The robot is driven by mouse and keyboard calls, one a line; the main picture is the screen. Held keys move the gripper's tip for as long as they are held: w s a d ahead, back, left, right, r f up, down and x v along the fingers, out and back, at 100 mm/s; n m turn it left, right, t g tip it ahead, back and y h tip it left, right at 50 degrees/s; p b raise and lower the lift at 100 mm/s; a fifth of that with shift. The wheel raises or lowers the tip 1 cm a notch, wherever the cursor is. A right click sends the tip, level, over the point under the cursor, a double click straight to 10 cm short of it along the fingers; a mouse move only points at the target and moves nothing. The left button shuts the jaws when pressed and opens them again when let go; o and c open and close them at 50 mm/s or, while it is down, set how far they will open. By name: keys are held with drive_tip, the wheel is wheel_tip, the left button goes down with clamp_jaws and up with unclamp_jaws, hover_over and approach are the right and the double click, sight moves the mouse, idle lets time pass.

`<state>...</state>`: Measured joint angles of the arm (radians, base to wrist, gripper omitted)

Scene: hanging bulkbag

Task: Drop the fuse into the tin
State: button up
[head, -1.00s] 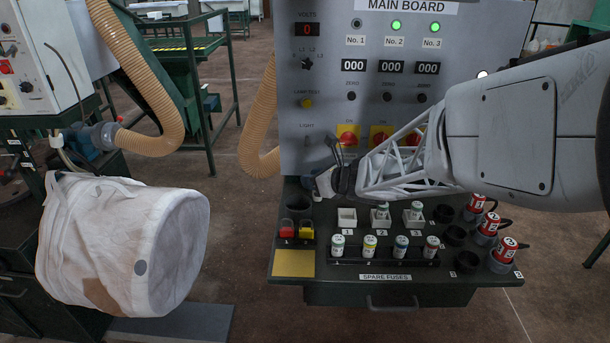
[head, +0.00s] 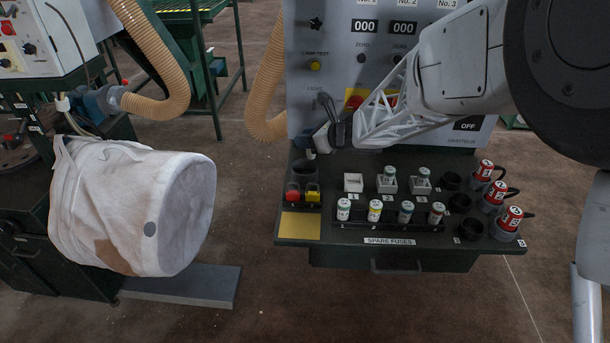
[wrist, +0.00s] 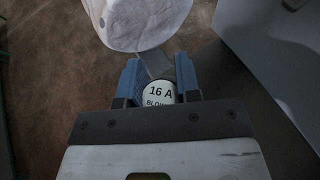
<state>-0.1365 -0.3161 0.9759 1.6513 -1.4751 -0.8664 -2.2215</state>
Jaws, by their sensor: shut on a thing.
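My gripper (head: 326,138) is shut on a fuse, in front of the lower left of the panel. The fuse's white end face (wrist: 157,93) shows between the blue fingers in the wrist view, marked "16 A" with "BLOW" below. In the head view a pale bit of the fuse (head: 310,153) shows under the fingers. A dark round cup, which looks like the tin (head: 309,180), stands at the left of the bench just below the fuse in the picture. I cannot tell whether the fuse is directly over it. The tin cannot be made out in the wrist view.
White holder 1 (head: 353,182) looks empty; the two beside it hold fuses. Several spare fuses (head: 375,210) stand in a front rack. Red and yellow blocks (head: 302,194) sit before the tin. Red cylinders (head: 495,195) stand right. A white bulk bag (head: 130,210) hangs left.

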drive_tip(key=shift+f, duration=0.1)
drive_tip(key=shift+f, duration=2.9)
drive_tip(key=o, duration=1)
drive_tip(key=v, duration=0.8)
